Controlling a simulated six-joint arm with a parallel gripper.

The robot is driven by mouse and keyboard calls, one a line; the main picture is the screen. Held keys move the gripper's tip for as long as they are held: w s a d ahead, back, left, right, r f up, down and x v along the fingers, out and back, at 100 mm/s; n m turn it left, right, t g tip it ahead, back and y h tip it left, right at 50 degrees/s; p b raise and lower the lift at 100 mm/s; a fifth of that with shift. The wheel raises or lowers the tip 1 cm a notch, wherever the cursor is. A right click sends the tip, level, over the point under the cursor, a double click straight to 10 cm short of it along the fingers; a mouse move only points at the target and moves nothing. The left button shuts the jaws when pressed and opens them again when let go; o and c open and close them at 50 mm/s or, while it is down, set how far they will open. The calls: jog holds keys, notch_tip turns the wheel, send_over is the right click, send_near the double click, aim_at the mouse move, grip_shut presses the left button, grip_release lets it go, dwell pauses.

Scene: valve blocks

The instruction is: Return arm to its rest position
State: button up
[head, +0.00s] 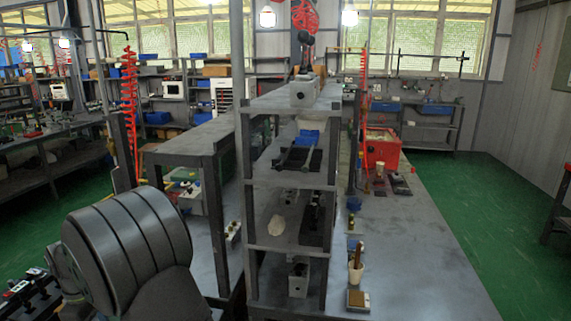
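My gripper is not in view in the head view. A large dark, rounded, ribbed body fills the lower left and looks like a link of my arm; it hides what is behind it. Whether anything is held cannot be seen. At the far lower left edge, small black parts with light and red bits (24,290) are partly cut off by the frame.
A grey shelf rack (291,184) stands in the middle. To its right a long grey bench (425,255) holds a red box (380,148), a cup with a brush (356,268) and a small scale-like block (358,299).

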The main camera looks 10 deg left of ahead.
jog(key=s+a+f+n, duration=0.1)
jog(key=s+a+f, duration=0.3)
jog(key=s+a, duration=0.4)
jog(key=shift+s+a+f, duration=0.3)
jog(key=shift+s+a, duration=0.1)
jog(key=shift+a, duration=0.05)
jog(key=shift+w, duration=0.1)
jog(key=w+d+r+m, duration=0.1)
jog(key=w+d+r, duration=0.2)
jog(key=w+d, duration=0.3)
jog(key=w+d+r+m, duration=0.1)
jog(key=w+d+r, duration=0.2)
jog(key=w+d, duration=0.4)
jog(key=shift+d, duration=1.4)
